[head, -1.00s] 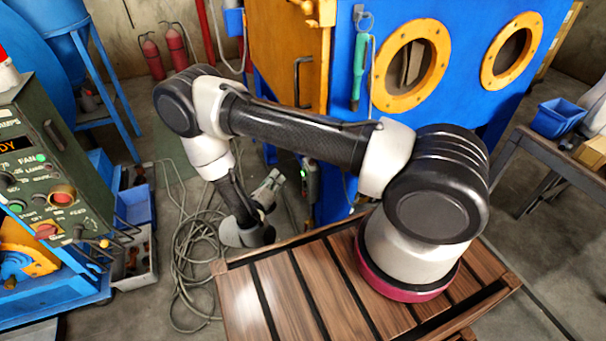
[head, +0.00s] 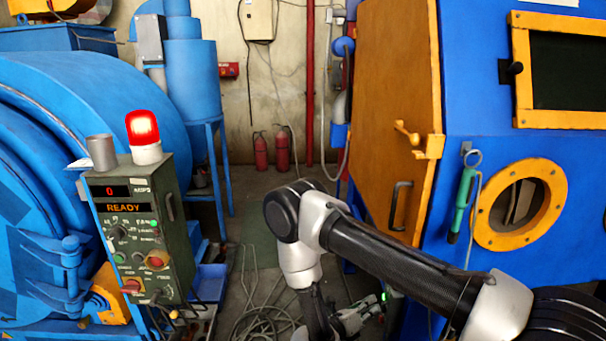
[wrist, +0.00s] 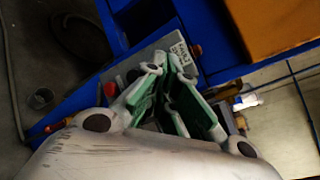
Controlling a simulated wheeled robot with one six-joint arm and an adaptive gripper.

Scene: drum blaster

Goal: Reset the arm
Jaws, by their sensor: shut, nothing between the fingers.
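My arm reaches in from the lower right in the head view, with its elbow raised and its forearm bent down. My gripper (head: 362,315) hangs low in front of the blue cabinet (head: 478,95), partly cut off by the bottom edge of the picture. In the wrist view my gripper (wrist: 166,66) shows its green-padded fingers drawn together with nothing between them. Below them lie a blue frame and a grey box with a printed label (wrist: 180,50).
A control box (head: 135,230) reads READY, with a lit red lamp (head: 143,130) on top. A blue drum machine (head: 60,130) stands left. An orange door (head: 395,110) is on the cabinet. Cables (head: 262,322) lie on the floor. Two extinguishers (head: 271,152) stand at the back.

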